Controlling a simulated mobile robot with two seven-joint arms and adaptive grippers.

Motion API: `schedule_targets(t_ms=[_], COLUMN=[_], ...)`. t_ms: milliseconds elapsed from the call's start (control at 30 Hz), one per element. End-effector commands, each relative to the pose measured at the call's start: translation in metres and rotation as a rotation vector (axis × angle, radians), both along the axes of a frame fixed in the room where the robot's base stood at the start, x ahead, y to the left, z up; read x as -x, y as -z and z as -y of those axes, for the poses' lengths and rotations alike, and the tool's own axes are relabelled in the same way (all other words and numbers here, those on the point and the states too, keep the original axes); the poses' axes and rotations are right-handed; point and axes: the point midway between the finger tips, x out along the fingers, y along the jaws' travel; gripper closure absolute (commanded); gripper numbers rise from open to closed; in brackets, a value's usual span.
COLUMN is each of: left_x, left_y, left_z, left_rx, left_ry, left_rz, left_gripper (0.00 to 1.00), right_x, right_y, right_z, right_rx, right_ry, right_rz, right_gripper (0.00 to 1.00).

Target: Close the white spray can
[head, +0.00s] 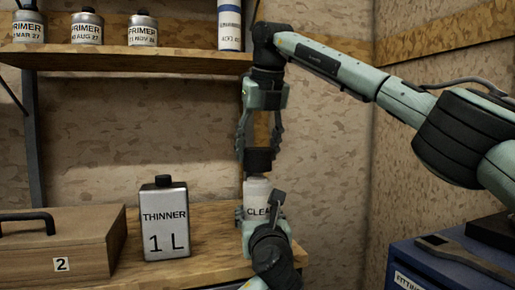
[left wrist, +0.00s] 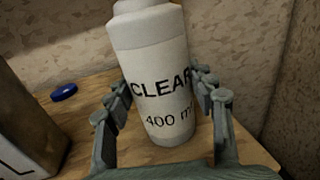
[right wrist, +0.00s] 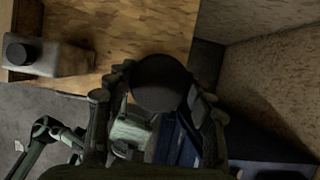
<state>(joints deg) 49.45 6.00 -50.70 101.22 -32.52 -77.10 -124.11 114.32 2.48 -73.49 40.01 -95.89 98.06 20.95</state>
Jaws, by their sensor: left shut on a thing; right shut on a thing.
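The white spray can (head: 258,190), marked CLEAR 400 ml, stands upright at the bench's right end; it fills the middle of the left wrist view (left wrist: 155,60). My left gripper (head: 262,222) is shut around its body, with a finger on each side. My right gripper (head: 259,150) points down from above and is shut on a black cap (head: 259,161), which shows as a dark disc in the right wrist view (right wrist: 160,82). The cap is right over the can's top. I cannot tell whether they touch.
A THINNER 1 L tin (head: 165,220) stands left of the can, and a wooden box (head: 60,245) is farther left. A blue cap (left wrist: 64,92) lies on the bench. A shelf (head: 120,60) with tins is above. A blue cabinet (head: 440,265) with a wrench is at right.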

Motion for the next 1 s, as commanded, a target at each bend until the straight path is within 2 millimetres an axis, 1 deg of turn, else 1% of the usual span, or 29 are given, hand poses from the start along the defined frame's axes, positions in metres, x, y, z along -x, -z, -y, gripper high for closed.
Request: schedule_targets(t_ms=[167,467,1000], left_x=[0.000,0.000,0.000], left_y=[0.000,0.000,0.000], left_z=[0.000,0.000,0.000], left_rx=[0.000,0.000,0.000], left_ry=[0.000,0.000,0.000], left_rz=[-0.001,-0.001,-0.001], left_gripper=[0.97,0.97,0.97], right_x=[0.000,0.000,0.000], right_y=[0.002,0.018,0.018], right_z=[0.000,0.000,0.000], right_rx=[0.000,-0.001,-0.001], right_ry=[-0.001,-0.001,0.000], right_rz=[0.000,0.001,0.001], right_gripper=[0.60,0.60,0.60])
